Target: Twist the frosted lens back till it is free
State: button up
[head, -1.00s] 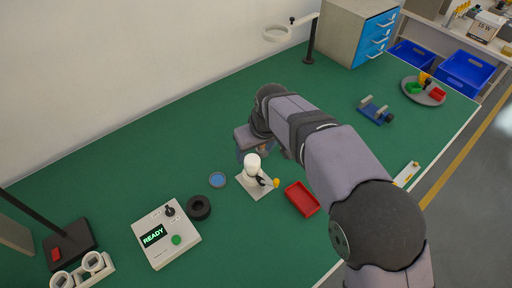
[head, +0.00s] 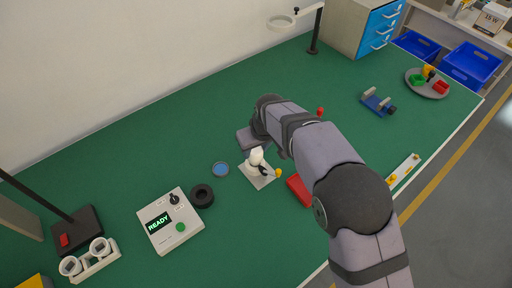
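The pale, rounded frosted lens (head: 257,155) stands upright on a small white base plate (head: 259,181) near the middle of the bench. A small part with a dark stem and yellow end (head: 277,173) shows at the plate's right side. My gripper (head: 249,142) is right behind the lens in the head view, at the end of my arm. Its fingers are too small and too hidden to read, so I cannot tell whether they touch the lens.
A blue round dish (head: 221,170), a black ring (head: 202,195) and a control box (head: 169,222) reading READY lie to the left. A red tray (head: 300,190) lies right, partly behind my arm. Open green bench (head: 130,165) lies farther left.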

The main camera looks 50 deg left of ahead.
jog(key=c, duration=0.4)
jog(key=shift+o, duration=0.2)
jog(key=shift+n, duration=0.3)
jog(key=shift+w+n+g, duration=0.15)
jog(key=shift+n+g, duration=0.45)
jog(key=shift+n, duration=1.7)
jog(key=shift+n+g, duration=0.6)
jog(key=shift+n, duration=0.9)
